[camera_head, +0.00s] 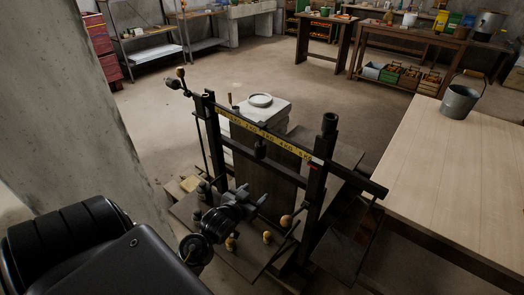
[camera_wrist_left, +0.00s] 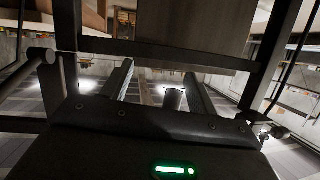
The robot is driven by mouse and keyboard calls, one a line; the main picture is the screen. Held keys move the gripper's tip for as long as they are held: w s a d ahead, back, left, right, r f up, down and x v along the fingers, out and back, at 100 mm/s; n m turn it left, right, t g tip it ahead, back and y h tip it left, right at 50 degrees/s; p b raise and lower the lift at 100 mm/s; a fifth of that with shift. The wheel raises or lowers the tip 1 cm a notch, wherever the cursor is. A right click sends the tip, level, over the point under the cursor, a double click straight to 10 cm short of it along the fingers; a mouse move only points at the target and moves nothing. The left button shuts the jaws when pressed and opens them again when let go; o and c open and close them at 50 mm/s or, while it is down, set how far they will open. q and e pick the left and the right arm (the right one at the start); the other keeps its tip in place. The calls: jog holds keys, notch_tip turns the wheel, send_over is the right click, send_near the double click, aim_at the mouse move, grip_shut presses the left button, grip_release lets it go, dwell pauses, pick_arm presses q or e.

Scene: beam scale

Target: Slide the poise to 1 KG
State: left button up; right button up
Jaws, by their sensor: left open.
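The beam scale carries a dark beam with a yellow marked strip (camera_head: 285,143), sloping down from left to right. In the left wrist view the two fingers of my left gripper (camera_wrist_left: 158,70) are spread. A short dark cylinder (camera_wrist_left: 173,100) shows between them; I cannot tell what it is. My right gripper is not in view.
Dark posts of the scale's frame (camera_head: 316,185) stand beside my gripper. Several round wooden knobs (camera_head: 286,220) are low in front. A white block with a round dish (camera_head: 260,100) stands behind the beam. A wooden table (camera_head: 455,170) with a metal bucket (camera_head: 459,102) is at right.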

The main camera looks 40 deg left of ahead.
aim_at(262, 147)
pick_arm(q)
jog(key=w+a+r+n+t+y, duration=0.1)
jog(key=w+a+r+t, duration=0.2)
jog(key=a+r, duration=0.35)
jog(key=x, duration=0.3)
jog(key=d+r+p+x, duration=0.1)
jog(key=x, duration=0.6)
jog(key=shift+w+d+r+p, duration=0.2)
jog(key=shift+w+r+p, duration=0.05)
jog(key=shift+r+p, duration=0.15)
